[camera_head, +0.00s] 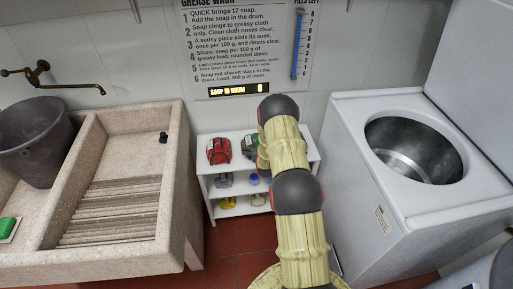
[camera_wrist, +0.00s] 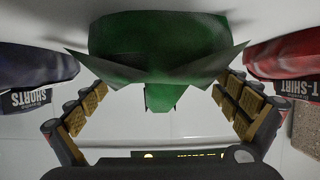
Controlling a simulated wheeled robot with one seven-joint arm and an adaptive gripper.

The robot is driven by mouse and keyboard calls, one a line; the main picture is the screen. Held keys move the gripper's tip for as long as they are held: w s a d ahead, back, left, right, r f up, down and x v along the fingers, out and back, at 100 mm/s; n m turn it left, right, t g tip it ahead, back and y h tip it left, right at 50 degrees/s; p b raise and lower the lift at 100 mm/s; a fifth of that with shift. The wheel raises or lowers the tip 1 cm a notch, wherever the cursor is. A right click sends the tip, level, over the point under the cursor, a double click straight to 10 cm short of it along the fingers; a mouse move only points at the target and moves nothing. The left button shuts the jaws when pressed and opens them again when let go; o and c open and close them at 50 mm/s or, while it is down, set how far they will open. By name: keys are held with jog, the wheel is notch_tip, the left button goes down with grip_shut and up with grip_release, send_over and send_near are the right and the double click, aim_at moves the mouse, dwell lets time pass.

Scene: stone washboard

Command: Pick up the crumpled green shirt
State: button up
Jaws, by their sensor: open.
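The crumpled green shirt (camera_head: 249,142) lies on the top of a small white shelf in the head view, partly hidden by my arm. In the wrist view the green shirt (camera_wrist: 160,45) fills the upper middle, with its lower part hanging between the padded fingers. My gripper (camera_wrist: 164,88) is open, with one finger on each side of the shirt. I cannot tell whether the fingers touch the cloth. In the head view my gripper is hidden behind my arm.
A red item labelled T-shirt (camera_wrist: 288,58) and a dark one labelled shorts (camera_wrist: 35,65) flank the green shirt. The white shelf (camera_head: 211,188) stands between a stone washboard sink (camera_head: 172,170) and a white washing machine (camera_head: 355,180). Several small items fill the lower shelves.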

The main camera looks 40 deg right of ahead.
jog(key=shift+w+d+f, duration=0.2)
jog(key=shift+w+d, duration=0.1)
jog(key=shift+w, duration=0.15)
jog(key=shift+c, duration=0.4)
jog(key=c, duration=1)
